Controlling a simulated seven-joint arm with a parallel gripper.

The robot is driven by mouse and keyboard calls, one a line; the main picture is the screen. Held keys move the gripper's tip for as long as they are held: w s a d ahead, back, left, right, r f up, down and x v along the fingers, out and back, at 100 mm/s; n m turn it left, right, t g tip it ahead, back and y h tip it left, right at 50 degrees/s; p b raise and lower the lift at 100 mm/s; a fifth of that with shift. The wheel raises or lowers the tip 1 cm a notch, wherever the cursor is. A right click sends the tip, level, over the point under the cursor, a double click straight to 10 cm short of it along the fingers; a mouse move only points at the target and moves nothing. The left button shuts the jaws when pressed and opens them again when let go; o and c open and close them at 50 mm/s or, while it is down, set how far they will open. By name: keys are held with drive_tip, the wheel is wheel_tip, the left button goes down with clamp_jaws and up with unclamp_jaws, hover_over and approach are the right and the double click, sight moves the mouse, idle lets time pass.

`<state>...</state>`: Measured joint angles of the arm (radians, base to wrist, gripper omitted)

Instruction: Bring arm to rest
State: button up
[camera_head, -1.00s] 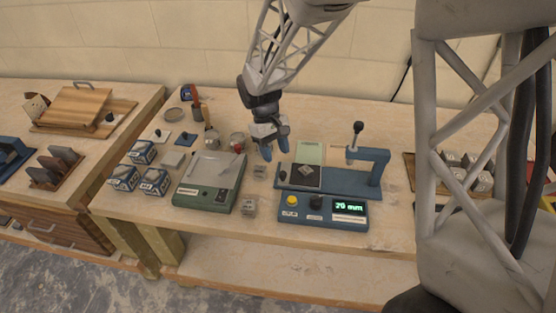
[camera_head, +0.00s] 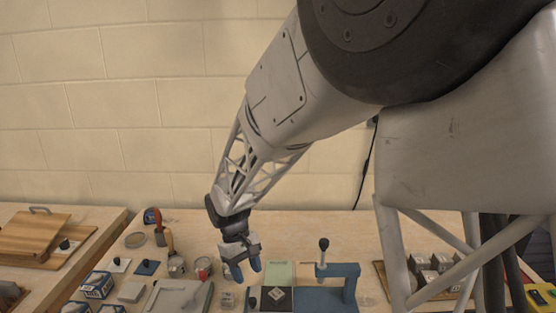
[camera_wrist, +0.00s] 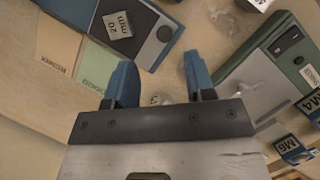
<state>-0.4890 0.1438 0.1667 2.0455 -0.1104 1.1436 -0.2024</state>
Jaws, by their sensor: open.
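My gripper (camera_head: 246,270) hangs over the workbench in the head view, between the scale on its left and the blue press on its right. In the wrist view its two blue fingers (camera_wrist: 160,85) stand apart with nothing held between them. My arm reaches down from the upper right of the head view.
The blue press (camera_head: 338,284) with an upright black-knobbed lever stands right of my gripper. The green scale (camera_wrist: 262,72) lies on the other side. The wall behind is clear.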

drive_tip(key=s+d+r+m+t+y, duration=0.15)
drive_tip(key=s+d+r, duration=0.25)
drive_tip(key=d+r, duration=0.4)
drive_tip(key=s+d+r+m+t, duration=0.2)
drive_tip(key=s+d+r+m, duration=0.1)
drive_tip(key=s+d, duration=0.6)
drive_tip(key=s+d+r+m+t+y, duration=0.1)
drive_tip(key=s+d+r+m+t, duration=0.1)
drive_tip(key=s+d, duration=0.8)
drive_tip(key=shift+s+d+r+m, duration=0.3)
drive_tip(key=shift+s+r+m, duration=0.5)
drive_tip(key=shift+s+m, duration=0.4)
